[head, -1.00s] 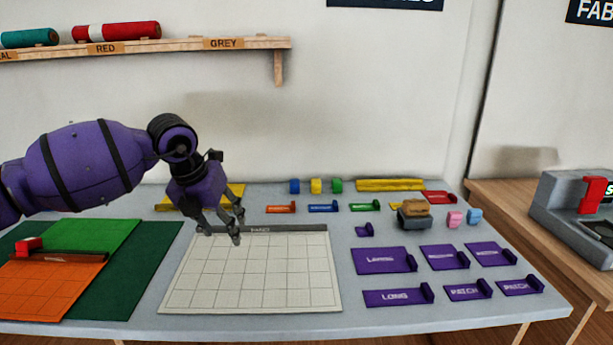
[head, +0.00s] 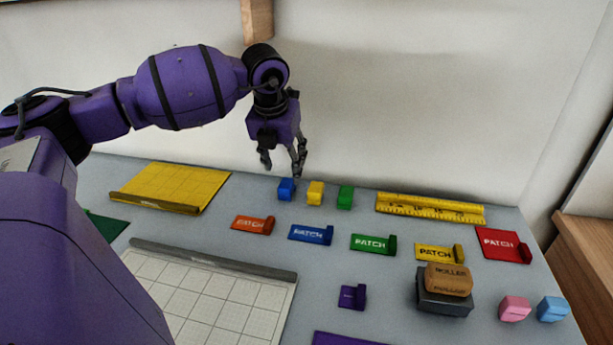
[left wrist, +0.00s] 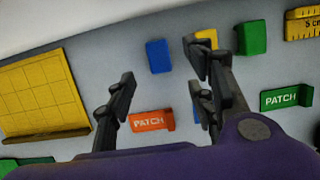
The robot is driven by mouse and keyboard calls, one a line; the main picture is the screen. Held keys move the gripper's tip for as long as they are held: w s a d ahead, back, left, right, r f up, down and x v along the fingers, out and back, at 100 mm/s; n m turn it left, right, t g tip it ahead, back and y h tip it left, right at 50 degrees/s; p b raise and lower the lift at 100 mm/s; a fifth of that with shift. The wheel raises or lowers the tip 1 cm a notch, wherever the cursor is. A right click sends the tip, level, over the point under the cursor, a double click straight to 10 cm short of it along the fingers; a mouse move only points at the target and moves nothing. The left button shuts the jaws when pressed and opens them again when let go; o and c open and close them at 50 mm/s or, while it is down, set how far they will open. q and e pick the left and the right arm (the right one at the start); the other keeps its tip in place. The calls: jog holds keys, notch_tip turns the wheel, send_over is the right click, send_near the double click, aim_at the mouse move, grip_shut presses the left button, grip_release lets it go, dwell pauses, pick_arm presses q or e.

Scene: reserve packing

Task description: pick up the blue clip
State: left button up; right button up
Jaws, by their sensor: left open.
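The blue clip (head: 286,189) is a small blue block standing at the back of the table, left of a yellow clip (head: 315,193) and a green clip (head: 345,196). In the left wrist view the blue clip (left wrist: 159,56) shows at the top, beyond and between the fingers. My left gripper (head: 282,167) is open and empty, with fingers pointing down, and appears just above the blue clip in the head view. In the left wrist view the gripper (left wrist: 160,84) has a clear gap, and its right fingers partly cover the yellow clip. My right gripper is not in view.
A yellow mat (head: 171,186) lies to the left and a yellow ruler (head: 431,208) to the right. In front lie the orange patch (head: 252,224), blue patch (head: 311,234) and green patch (head: 372,244) holders. The wall stands close behind the clips.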

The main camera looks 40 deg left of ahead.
aim_at(286, 183)
pick_arm(q)
jog(key=shift+w+f, duration=0.1)
jog(key=shift+f, duration=0.25)
jog(key=shift+a+f, duration=0.25)
jog(key=shift+f, duration=0.95)
jog(key=x, duration=0.3)
jog(key=shift+w+f, duration=0.25)
jog(key=shift+f, duration=0.05)
jog(key=shift+w+a+f, duration=0.1)
jog(key=shift+a+f, duration=0.05)
jog(key=shift+f, duration=0.1)
jog(key=shift+c, duration=0.3)
jog(key=c, duration=1)
jog(key=shift+o, duration=0.2)
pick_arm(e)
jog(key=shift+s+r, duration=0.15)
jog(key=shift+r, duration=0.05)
